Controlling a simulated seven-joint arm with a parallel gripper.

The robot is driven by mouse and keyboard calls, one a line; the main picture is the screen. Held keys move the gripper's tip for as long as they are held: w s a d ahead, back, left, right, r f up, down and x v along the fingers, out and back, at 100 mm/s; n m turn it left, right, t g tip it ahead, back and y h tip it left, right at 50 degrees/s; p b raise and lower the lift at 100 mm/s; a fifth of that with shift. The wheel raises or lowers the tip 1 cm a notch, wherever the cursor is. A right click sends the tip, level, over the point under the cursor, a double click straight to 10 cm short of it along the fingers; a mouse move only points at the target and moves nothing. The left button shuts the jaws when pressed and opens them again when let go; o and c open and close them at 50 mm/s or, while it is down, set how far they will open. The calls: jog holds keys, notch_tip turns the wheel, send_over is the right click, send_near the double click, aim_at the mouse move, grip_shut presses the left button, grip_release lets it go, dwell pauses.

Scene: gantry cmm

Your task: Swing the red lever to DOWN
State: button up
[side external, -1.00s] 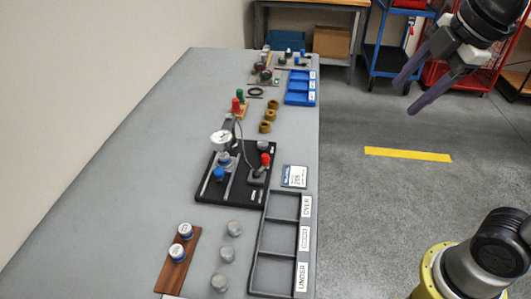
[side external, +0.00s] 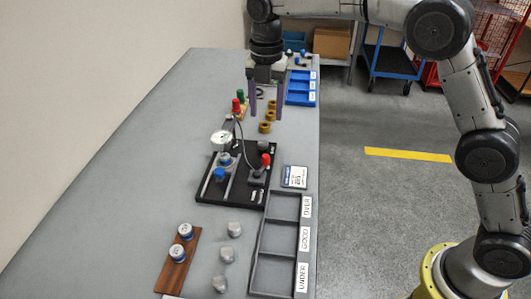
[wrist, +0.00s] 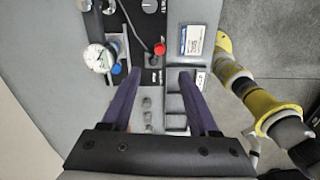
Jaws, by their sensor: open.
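The red lever (side external: 265,160) is a red knob on a short stem, set on a small dark block at the right part of a black fixture plate (side external: 235,198). In the wrist view the red knob (wrist: 159,49) shows above the gap between my fingers. My gripper (side external: 266,116) is open and empty, with its purple fingers pointing down above the table, beyond the fixture and over the brass rings. In the wrist view the two fingers (wrist: 152,85) stand wide apart. Nothing touches the lever.
A dial gauge (side external: 221,140) with a cable stands on the fixture, left of the lever. A grey sorting tray (side external: 275,230) and a label card (side external: 294,176) lie near. Brass rings (side external: 265,127), a blue tray (side external: 300,88) and a wooden strip (side external: 191,250) are also on the table.

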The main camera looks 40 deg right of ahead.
aim_at(266, 156)
notch_tip(266, 156, down, 14)
jog(key=shift+s+a, duration=0.1)
jog(key=shift+a, duration=0.05)
dwell(0.4)
grip_shut()
